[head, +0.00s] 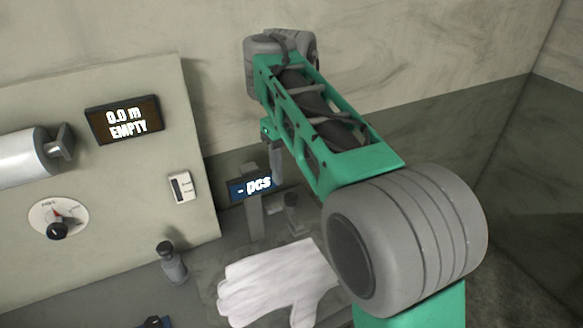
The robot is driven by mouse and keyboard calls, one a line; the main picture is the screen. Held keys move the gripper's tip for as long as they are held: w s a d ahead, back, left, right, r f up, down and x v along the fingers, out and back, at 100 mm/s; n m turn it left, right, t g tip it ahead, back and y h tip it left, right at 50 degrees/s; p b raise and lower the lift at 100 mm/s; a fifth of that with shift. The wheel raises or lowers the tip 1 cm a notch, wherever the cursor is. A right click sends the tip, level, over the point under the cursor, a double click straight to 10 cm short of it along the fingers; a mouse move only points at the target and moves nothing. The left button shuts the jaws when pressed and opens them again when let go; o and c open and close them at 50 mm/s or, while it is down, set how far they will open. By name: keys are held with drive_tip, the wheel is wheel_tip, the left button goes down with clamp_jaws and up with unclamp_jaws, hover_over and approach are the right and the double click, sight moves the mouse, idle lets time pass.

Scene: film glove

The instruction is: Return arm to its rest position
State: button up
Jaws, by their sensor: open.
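My arm (330,130) reaches from the lower right up toward the back wall, with a large grey joint close to the camera. Part of my gripper (274,160) shows below the arm's green link, pointing down just right of the small "- pcs" display; the rest is hidden behind the link. It is open, and nothing shows in it. A white glove (275,284) lies flat on the grey bench below, apart from the gripper. Its right side lies near the large arm joint in the picture.
A panel at left carries an "0.0 m EMPTY" display (123,119), a film roll (22,157), a dial (58,218) and a switch (182,187). The "- pcs" display (250,189) stands on a post. A dark bottle-like object (171,264) stands left of the glove. Walls close off the back and right.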

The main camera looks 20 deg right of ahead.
idle(0.4)
drive_tip(key=s+f+n+t, duration=0.2)
drive_tip(key=s+f+n, duration=0.4)
drive_tip(key=n, duration=1)
drive_tip(key=s+f+n+t, duration=0.1)
drive_tip(key=s+f+n, duration=0.6)
drive_tip(key=n, duration=0.9)
drive_tip(key=shift+s+a+t, duration=0.15)
drive_tip(key=shift+a+t, duration=0.25)
drive_tip(key=shift+a, duration=0.05)
